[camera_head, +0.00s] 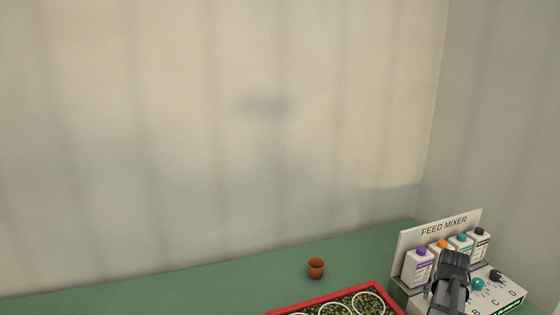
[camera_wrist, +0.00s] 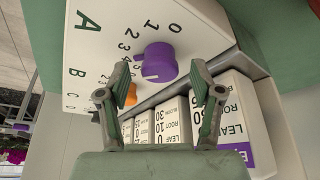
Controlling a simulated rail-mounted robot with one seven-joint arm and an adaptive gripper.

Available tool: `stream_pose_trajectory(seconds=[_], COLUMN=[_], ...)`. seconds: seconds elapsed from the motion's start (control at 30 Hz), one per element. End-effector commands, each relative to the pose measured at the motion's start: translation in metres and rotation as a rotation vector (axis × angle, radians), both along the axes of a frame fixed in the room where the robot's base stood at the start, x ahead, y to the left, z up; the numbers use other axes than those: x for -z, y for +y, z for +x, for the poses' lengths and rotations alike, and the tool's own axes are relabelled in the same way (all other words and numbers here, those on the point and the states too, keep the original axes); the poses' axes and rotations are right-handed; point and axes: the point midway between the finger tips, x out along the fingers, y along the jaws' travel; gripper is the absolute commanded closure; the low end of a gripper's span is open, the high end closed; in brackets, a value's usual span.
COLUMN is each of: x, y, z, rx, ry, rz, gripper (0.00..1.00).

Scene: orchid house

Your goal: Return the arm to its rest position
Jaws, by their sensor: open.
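My gripper (camera_head: 452,272) is in front of the feed mixer (camera_head: 512,297) at the lower right of the head view. In the wrist view my gripper (camera_wrist: 160,70) is open, with its two fingers apart on either side of the purple knob (camera_wrist: 158,62) of dial A. Nothing is held between the fingers. I cannot tell whether either finger touches the knob. The knob's exact setting is hard to read. An orange knob (camera_wrist: 129,100) shows partly behind the left finger.
Bottles with purple (camera_head: 421,251), orange, teal and black caps stand before the mixer's sign (camera_head: 444,227). A red tray (camera_head: 377,287) with white-rimmed round pots and a small terracotta pot (camera_head: 316,268) are on the green bench (camera_head: 200,286). The bench's left part is clear.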

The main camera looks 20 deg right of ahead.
Motion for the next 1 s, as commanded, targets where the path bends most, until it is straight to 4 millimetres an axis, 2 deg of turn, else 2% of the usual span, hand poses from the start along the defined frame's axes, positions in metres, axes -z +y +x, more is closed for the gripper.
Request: stream_pose_trajectory(seconds=[1.0], x=[-0.0015], y=[0.0006], z=[0.0085], rx=[0.800], ry=[0.002], rz=[-0.001], gripper=[0.35])
